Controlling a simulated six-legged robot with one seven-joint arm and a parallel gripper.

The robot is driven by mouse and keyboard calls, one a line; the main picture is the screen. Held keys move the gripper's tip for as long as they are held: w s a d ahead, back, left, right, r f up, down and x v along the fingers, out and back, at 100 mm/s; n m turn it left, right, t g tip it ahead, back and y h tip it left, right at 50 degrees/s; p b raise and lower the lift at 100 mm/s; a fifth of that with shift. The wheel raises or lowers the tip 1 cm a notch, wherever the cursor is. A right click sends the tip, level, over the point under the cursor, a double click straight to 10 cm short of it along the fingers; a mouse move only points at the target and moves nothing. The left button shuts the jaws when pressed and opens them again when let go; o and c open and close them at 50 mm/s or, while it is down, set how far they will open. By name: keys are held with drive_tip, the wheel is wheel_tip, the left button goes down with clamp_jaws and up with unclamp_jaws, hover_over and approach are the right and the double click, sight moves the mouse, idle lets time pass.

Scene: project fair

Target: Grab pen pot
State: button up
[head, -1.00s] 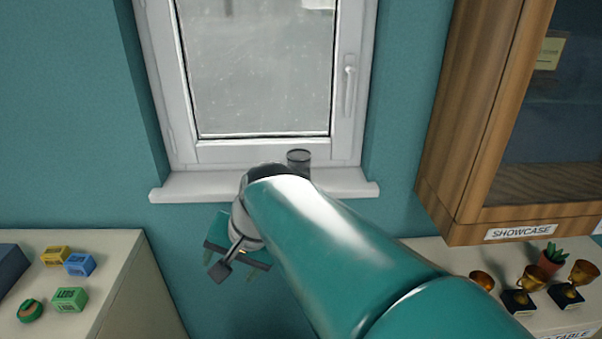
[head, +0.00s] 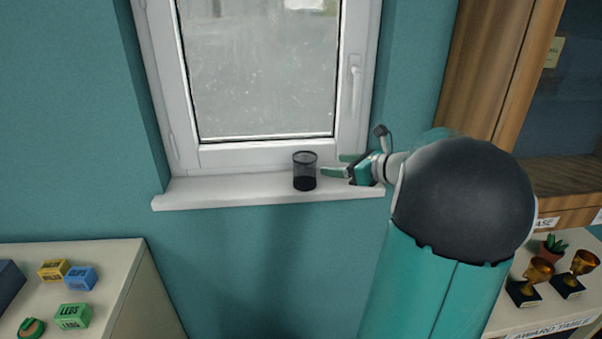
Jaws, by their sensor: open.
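The pen pot (head: 304,171) is a dark mesh cup standing upright on the white window sill, in front of the window's lower frame. It looks empty of pens. My gripper (head: 335,165) is just to the right of the pot, at about the same height, with its green fingers pointing left towards it. The fingers are apart and nothing is between them. A small gap seems to separate the fingertips from the pot.
The window sill (head: 225,192) is otherwise clear. A wooden showcase (head: 490,70) hangs at the right, above a table with gold trophies (head: 537,272) and a potted plant (head: 551,248). At the lower left, a cabinet top (head: 115,262) holds coloured blocks (head: 75,316).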

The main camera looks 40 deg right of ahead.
sight(305, 163)
drive_tip(key=x, duration=1.1)
drive_tip(key=shift+w+a+f, duration=0.1)
drive_tip(key=shift+w+f, duration=0.15)
drive_tip(key=shift+w, duration=0.05)
drive_tip(key=shift+c, duration=0.3)
drive_tip(key=c, duration=0.6)
